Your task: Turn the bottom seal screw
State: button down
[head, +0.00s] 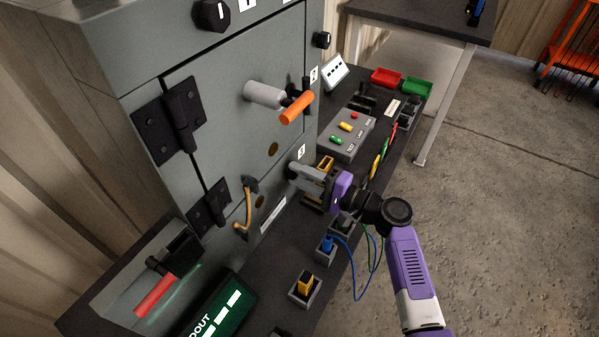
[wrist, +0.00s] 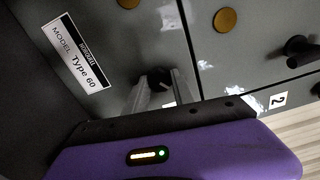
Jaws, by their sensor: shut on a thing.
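The grey enclosure (head: 220,110) stands at left with its door closed. My gripper (head: 297,174) reaches its lower right front, beside a white number label. In the wrist view my gripper (wrist: 158,92) has its two grey fingers on either side of a small dark knob, the bottom seal screw (wrist: 156,74), and is shut on it. The fingers hide most of the screw, and its turn angle cannot be read. An orange handle (head: 297,108) on a grey cylinder sticks out higher on the door.
Brass discs (head: 273,149) sit on the door, and a tan curved handle (head: 246,207) is lower left. A button box (head: 352,136), small sockets and loose wires (head: 353,262) crowd the bench near my arm. Red (head: 386,77) and green (head: 417,87) trays stand behind.

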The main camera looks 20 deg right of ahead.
jog(key=shift+d+m, duration=0.1)
jog(key=shift+m, duration=0.2)
jog(key=c, duration=1.1)
grip_release()
jog(key=shift+o, duration=0.2)
jog(key=v, duration=0.7)
jog(key=shift+s+d, duration=0.2)
jog(key=shift+s, duration=0.1)
